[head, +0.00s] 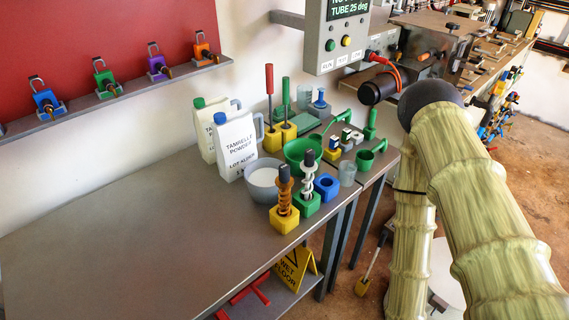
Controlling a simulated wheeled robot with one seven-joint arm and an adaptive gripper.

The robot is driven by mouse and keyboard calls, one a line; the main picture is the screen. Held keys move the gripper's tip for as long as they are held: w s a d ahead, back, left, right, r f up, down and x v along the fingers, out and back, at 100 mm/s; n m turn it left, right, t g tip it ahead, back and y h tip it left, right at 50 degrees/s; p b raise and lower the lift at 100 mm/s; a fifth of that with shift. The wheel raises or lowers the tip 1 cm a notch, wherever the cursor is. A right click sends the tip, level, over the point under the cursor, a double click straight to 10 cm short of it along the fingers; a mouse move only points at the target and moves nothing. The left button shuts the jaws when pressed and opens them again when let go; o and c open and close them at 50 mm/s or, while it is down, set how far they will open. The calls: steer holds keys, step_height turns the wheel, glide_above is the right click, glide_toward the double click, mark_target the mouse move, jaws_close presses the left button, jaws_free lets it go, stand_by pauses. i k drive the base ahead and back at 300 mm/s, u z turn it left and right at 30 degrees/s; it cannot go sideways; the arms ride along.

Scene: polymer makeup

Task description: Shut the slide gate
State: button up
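My arm, in a pale yellow-green ribbed cover with a dark rounded joint, fills the right of the head view. My gripper is not seen in this view. I cannot clearly pick out the slide gate or tell whether it is open or shut. A grey metal machine (433,42) stands behind my arm at the upper right, with small dark and orange fittings (422,57) on its face. A dark cylinder (378,90) sticks out beside it. My arm's joint hides part of this area.
A grey bench (130,235) holds white powder jugs (236,147), a grey bowl (262,182), a green bowl (300,151) and several tool stands. A control box (337,38) hangs above. A yellow wet-floor sign (294,268) is below. The bench's left part is clear.

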mark_target(471, 69)
steer(key=k, duration=1)
steer(key=z, duration=2)
steer(key=i, duration=5.2)
steer(key=u, duration=0.6)
